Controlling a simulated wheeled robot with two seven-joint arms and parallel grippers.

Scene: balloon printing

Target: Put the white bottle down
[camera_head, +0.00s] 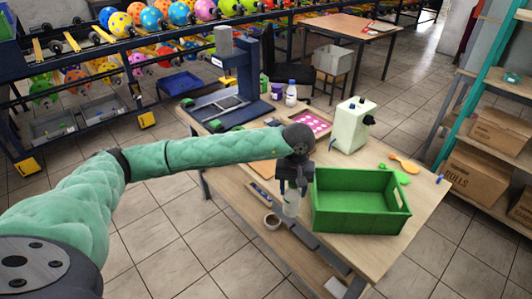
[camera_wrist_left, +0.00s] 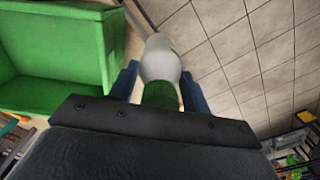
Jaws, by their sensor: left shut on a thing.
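My left gripper (camera_head: 293,185) is shut on a white bottle (camera_head: 291,205), just left of the green crate (camera_head: 361,217). In the left wrist view, the bottle (camera_wrist_left: 161,58) sits between the two blue fingers, and its green top (camera_wrist_left: 161,96) is nearest the gripper. Floor tiles show behind the bottle there, so it is near the table's edge. I cannot tell whether its base touches anything. My right gripper is not in view.
The wooden table (camera_head: 424,212) carries a pale green machine (camera_head: 352,125), an orange spoon-like item (camera_head: 404,162) and a pink dotted sheet (camera_head: 308,124). A blue-capped bottle (camera_head: 291,94) stands farther back by a dark press (camera_head: 240,70). A small round cup (camera_head: 272,221) is below left of the held bottle.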

